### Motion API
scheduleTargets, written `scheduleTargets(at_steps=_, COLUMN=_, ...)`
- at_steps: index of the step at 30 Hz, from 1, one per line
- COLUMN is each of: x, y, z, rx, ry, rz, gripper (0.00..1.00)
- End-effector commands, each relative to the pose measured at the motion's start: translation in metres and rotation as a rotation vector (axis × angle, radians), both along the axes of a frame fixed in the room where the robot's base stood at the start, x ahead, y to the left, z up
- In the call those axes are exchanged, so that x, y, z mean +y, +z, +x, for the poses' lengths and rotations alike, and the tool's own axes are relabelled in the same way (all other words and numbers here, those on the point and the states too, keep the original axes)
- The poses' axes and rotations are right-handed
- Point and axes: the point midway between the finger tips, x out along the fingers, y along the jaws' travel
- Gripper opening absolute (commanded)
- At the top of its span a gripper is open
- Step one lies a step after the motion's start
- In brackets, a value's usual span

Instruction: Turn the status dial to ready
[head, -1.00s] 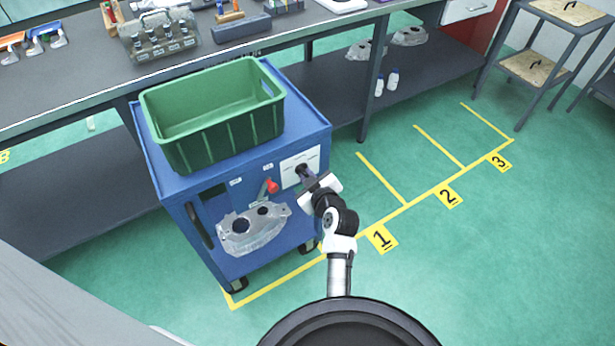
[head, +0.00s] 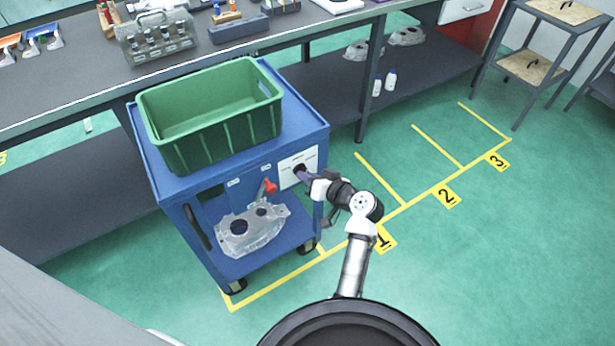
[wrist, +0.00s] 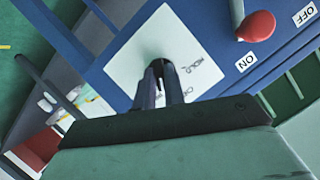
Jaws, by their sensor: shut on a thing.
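The status dial (head: 299,169) is a small dark knob on a white plate (head: 312,160) on the blue cart's front panel. My gripper (head: 304,175) is at the plate, with its fingers shut on the dial. In the wrist view the two dark fingers (wrist: 166,85) reach the plate (wrist: 140,50) and hide most of the dial, so its pointer cannot be read. One printed word beside the fingers looks like HOLD; another mark lower down is partly covered.
A red-knobbed lever (head: 269,186) sits left of the plate, near ON and OFF labels (wrist: 245,62) in the wrist view. A green crate (head: 225,130) stands on the cart (head: 300,120), and a casting (head: 250,232) lies on its lower shelf. Floor to the right is clear.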

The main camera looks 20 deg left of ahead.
Motion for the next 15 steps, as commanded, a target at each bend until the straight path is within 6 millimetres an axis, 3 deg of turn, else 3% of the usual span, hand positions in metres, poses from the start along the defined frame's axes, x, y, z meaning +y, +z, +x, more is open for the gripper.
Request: scheduleTargets(at_steps=15, x=-0.0009, y=-0.0018, z=0.0021, rx=0.32, ry=0.0, rz=0.251, gripper=0.0)
